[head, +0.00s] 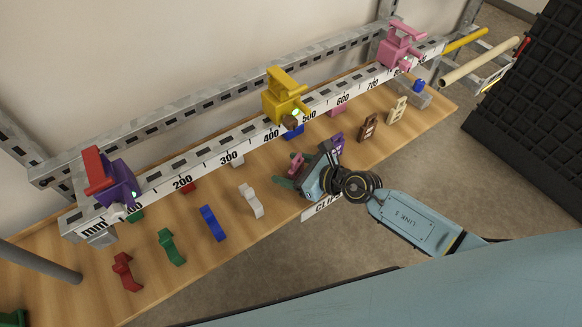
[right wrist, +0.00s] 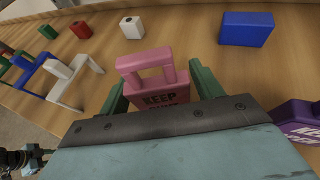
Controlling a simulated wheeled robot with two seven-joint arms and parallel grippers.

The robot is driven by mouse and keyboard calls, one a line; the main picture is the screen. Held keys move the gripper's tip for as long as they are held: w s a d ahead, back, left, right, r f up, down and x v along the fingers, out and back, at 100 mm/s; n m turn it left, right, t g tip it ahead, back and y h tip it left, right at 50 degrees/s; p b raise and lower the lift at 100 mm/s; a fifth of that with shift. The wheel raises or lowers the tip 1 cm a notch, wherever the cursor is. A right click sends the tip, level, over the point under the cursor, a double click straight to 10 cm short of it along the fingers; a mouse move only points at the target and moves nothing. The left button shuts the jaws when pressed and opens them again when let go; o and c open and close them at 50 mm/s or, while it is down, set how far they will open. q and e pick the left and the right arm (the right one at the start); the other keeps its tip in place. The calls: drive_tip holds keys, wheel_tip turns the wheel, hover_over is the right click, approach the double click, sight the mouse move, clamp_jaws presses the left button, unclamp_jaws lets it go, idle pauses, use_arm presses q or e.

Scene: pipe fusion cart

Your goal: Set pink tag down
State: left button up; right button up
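The pink tag (right wrist: 158,78), with a loop handle and dark lettering reading "KEEP", is between the green fingers of my right gripper (right wrist: 158,88) in the right wrist view. The fingers lie against both its sides. In the head view the pink tag (head: 295,164) shows small at the tips of my right gripper (head: 302,168), over the front part of the wooden board (head: 290,207). I cannot tell whether its underside touches the wood.
A white tag (head: 251,201) stands left of the gripper and a purple tag (head: 337,143) close on its right. Blue (head: 212,223), green and red tags stand further left, brown and cream ones right. Behind runs a ruled rail (head: 205,172) with purple, yellow and pink clamps.

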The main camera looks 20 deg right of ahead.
drive_tip(key=shift+o, duration=0.4)
drive_tip(key=shift+r, duration=0.3)
drive_tip(key=p+v, duration=0.1)
drive_tip(key=v, duration=1)
drive_tip(key=shift+f+p, duration=0.2)
drive_tip(key=shift+p, duration=0.2)
use_arm(q)
drive_tip(key=shift+d+r, duration=0.9)
drive_tip(key=shift+d, duration=0.1)
use_arm(e)
drive_tip(key=shift+s+d+r, duration=0.25)
drive_tip(key=shift+s+d, duration=0.05)
drive_tip(key=shift+s, duration=0.05)
